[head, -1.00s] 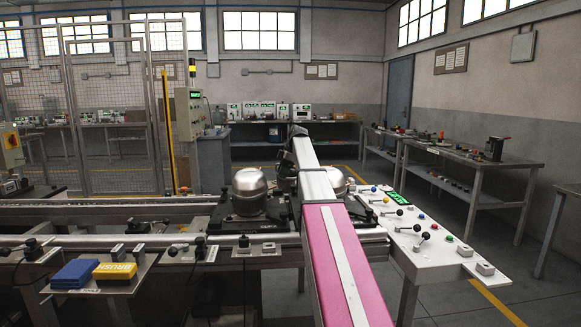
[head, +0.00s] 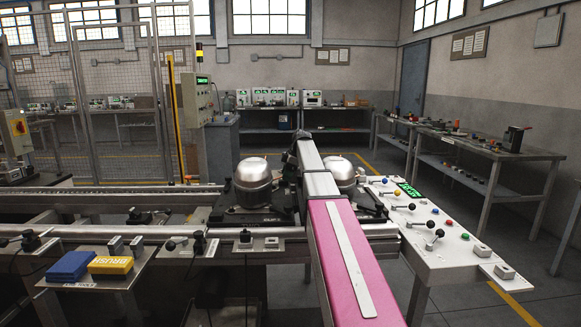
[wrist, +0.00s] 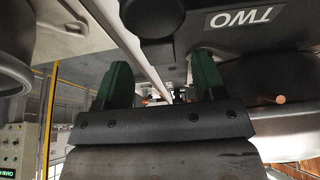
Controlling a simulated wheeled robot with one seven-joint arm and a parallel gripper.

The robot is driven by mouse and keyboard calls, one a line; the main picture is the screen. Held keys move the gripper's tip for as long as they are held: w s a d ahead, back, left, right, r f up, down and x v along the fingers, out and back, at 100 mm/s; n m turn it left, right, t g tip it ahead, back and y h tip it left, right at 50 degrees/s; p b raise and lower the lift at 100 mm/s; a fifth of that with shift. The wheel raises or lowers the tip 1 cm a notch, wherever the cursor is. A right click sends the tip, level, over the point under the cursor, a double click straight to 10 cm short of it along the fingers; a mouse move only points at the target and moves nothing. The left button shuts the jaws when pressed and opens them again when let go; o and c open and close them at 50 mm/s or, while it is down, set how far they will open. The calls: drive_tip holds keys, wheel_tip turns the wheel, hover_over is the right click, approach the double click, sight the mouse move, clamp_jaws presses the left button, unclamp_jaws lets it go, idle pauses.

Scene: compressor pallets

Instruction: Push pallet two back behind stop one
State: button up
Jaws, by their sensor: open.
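In the wrist view a dark pallet with the label TWO (wrist: 243,18), upside down in the picture, lies close beyond my gripper (wrist: 160,85). My gripper's two green fingers are apart with nothing clearly between them. In the head view a silver domed compressor (head: 253,172) sits on a dark pallet (head: 250,217) on the conveyor; its small label is too small to read surely. A second compressor (head: 341,170) stands to the right, partly hidden by my arm. My gripper (head: 289,170) is between the two compressors, mostly hidden. I cannot tell which fitting is stop one.
Conveyor rails (head: 110,232) run left to right. A white control panel (head: 430,228) with levers and knobs is at the right. A mesh fence (head: 110,110) stands behind.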

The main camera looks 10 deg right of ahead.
drive_tip(key=shift+x, duration=1.2)
drive_tip(key=shift+c, duration=0.3)
clamp_jaws()
drive_tip(key=shift+a, duration=0.1)
drive_tip(key=shift+w+a, duration=0.1)
drive_tip(key=shift+a, duration=0.25)
drive_tip(key=shift+w+a, duration=0.5)
drive_tip(key=shift+a, duration=2)
drive_tip(key=shift+w+a, duration=0.5)
drive_tip(key=shift+a, duration=1.95)
drive_tip(key=shift+w+a, duration=0.5)
drive_tip(key=shift+a, duration=2)
